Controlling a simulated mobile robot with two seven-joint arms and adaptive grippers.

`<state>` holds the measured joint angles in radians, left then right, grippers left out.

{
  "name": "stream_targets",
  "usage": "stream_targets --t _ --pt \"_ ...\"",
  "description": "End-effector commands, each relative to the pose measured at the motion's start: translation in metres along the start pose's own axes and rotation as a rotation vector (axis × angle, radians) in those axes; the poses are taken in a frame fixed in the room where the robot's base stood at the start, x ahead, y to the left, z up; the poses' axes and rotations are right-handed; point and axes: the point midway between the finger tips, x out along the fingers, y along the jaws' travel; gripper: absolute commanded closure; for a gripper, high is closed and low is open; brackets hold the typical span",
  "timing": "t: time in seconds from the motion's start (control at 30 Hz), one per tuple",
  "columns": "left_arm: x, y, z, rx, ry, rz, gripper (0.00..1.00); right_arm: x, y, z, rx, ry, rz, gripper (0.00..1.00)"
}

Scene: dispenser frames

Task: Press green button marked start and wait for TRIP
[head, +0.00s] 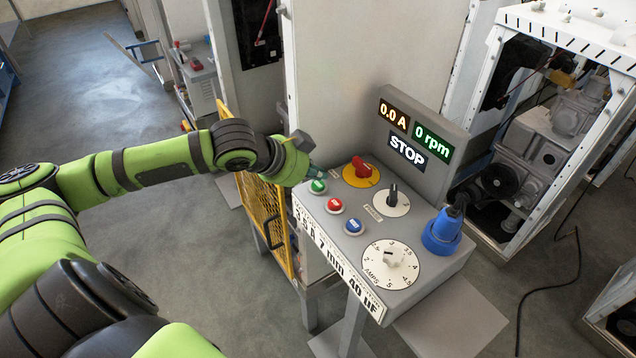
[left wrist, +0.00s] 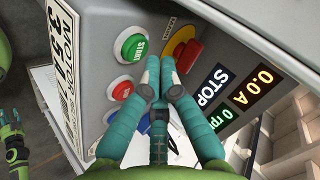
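The green START button (head: 317,186) is on the near left of the grey control panel (head: 338,220); it also shows in the left wrist view (left wrist: 133,47). My left gripper (head: 312,172) is just above and behind it. In the left wrist view its teal fingers (left wrist: 160,66) are drawn together, empty, with their tips right of the button. I cannot tell whether they touch the panel. The display reads 0.0 A (head: 393,115), 0 rpm (head: 432,142) and STOP (head: 407,150). A small green hand (left wrist: 12,132), apparently my right gripper, is at the left edge.
A red button (head: 335,205) and a blue button (head: 354,226) sit beside START. A red rotary switch (head: 362,168) on a yellow disc is close to the gripper. The panel also has a black knob (head: 392,195), an AMPS dial (head: 393,258) and a blue plug (head: 443,231).

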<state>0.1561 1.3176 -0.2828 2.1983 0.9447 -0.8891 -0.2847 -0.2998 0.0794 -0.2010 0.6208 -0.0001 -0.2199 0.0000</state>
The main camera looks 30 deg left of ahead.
Motion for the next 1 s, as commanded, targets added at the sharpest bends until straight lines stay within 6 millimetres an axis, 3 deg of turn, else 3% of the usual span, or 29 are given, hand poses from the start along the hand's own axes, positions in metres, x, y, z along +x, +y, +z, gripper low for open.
stream_targets --t 1.0 --pt "0.0091 0.0067 0.0067 -0.001 0.0 0.001 1.0 -0.0008 -0.0002 -0.0001 0.002 0.0 0.0 0.6"
